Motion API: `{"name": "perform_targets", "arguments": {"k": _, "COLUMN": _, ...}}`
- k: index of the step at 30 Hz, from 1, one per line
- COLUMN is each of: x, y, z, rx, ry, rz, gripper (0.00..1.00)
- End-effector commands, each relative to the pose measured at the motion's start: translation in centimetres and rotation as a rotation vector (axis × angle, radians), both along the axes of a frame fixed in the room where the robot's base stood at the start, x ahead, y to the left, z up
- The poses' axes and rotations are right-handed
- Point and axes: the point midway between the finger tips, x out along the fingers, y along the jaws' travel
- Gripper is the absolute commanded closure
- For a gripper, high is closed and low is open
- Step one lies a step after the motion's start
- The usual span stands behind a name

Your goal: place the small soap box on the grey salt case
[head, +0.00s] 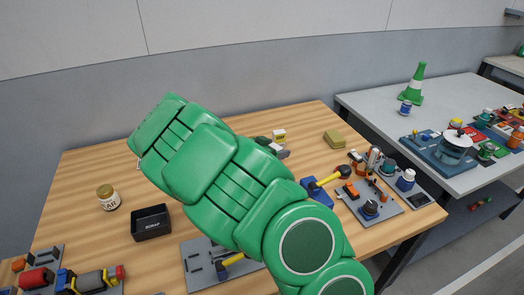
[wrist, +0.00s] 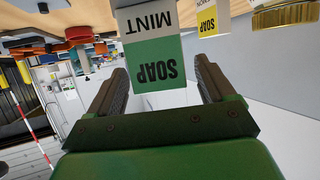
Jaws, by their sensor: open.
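In the wrist view, which is upside down, a green and light-grey mint soap box (wrist: 155,62) stands upright between the tips of my gripper (wrist: 160,72). The fingers are open, with one on each side of the box; I cannot tell whether they touch it. A yellow and white soap box (wrist: 214,17) stands behind it. Which box is the small one is unclear. I cannot make out a grey salt case.
A jar (head: 108,197) and a black scrap tray (head: 151,223) stand at the left. Tool boards crowd the front and right. The back left is clear.

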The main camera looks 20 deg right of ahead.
Motion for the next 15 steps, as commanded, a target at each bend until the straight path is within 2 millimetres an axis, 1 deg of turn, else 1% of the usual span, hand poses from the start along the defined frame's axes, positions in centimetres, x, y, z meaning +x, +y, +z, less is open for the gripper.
{"name": "perform_targets", "arguments": {"k": 15, "x": -1.5, "y": 4.0, "z": 1.7, "rx": 0.002, "ry": 0.001, "rz": 0.003, "gripper": 0.17}}
